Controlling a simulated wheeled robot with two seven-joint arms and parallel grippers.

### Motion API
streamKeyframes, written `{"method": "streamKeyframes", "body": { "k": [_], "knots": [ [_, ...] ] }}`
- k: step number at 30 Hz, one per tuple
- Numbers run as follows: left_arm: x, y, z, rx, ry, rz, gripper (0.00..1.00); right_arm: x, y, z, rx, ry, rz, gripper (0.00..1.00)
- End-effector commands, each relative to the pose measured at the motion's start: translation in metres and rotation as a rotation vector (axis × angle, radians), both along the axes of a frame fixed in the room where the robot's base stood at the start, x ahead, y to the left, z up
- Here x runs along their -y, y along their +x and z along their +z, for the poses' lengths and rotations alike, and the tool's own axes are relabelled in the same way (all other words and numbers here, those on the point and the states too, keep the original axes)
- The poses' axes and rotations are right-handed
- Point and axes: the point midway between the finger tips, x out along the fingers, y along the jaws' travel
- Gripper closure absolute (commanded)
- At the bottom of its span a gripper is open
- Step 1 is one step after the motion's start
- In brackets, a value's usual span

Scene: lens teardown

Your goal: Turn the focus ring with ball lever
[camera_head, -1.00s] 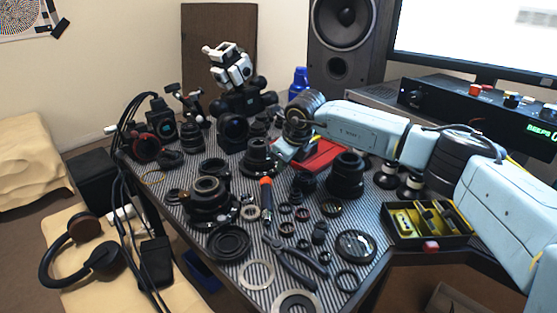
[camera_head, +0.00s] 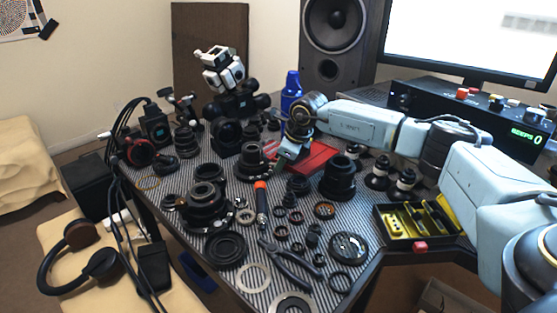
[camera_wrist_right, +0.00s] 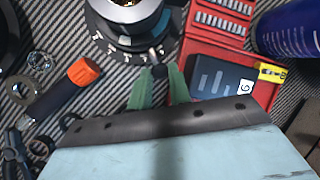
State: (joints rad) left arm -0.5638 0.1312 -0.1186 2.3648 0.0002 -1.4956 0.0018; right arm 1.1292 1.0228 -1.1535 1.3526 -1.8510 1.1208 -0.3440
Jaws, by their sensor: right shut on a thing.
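A dark lens (camera_head: 251,154) stands upright on the striped mat, left of my right gripper (camera_head: 275,163) in the head view. In the right wrist view the lens (camera_wrist_right: 128,14) shows at the top, with a metallic rim and a dark ring with pale marks around its base. A short lever with a dark ball end (camera_wrist_right: 159,71) sticks out from the ring. The green fingers of my right gripper (camera_wrist_right: 159,84) are shut on the ball, one on each side. My left gripper is not in view.
A red case (camera_head: 318,158) with bits lies just right of the gripper, and a blue bottle (camera_head: 291,92) stands behind. An orange-tipped screwdriver (camera_head: 261,200), pliers (camera_head: 286,263) and another lens (camera_head: 338,180) lie or stand nearby. Loose rings crowd the mat's front.

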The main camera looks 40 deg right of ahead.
Motion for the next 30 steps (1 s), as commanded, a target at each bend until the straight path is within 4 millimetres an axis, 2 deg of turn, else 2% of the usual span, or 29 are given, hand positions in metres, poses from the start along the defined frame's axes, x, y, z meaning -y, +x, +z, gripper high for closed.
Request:
{"method": "streamKeyframes", "body": {
  "k": [4, 5, 6, 7, 15, 19, 23, 30],
  "knots": [
    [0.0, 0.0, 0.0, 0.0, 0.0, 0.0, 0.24, -0.001, 0.001, 0.0, 0.0, 0.001, 0.001, 1.0],
    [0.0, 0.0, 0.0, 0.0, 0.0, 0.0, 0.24, -0.001, 0.001, 0.0, 0.0, 0.001, 0.001, 0.78],
    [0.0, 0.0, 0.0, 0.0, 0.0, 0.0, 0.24, -0.001, 0.001, 0.0, 0.0, 0.001, 0.001, 0.73],
    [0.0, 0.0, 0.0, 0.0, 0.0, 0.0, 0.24, -0.001, 0.001, 0.0, 0.0, 0.001, 0.001, 0.72],
    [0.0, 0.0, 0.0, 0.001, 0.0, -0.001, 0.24, -0.001, 0.0, 0.001, -0.001, 0.0, 0.0, 0.72],
    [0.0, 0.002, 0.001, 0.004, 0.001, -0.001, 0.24, 0.0, -0.003, 0.009, 0.0, 0.0, 0.0, 0.72],
    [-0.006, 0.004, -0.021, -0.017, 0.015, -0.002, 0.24, 0.002, -0.011, 0.028, 0.001, -0.001, 0.001, 0.72],
    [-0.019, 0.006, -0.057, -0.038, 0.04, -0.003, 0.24, 0.006, -0.032, 0.075, 0.002, -0.001, 0.0, 0.72]
  ]
}}
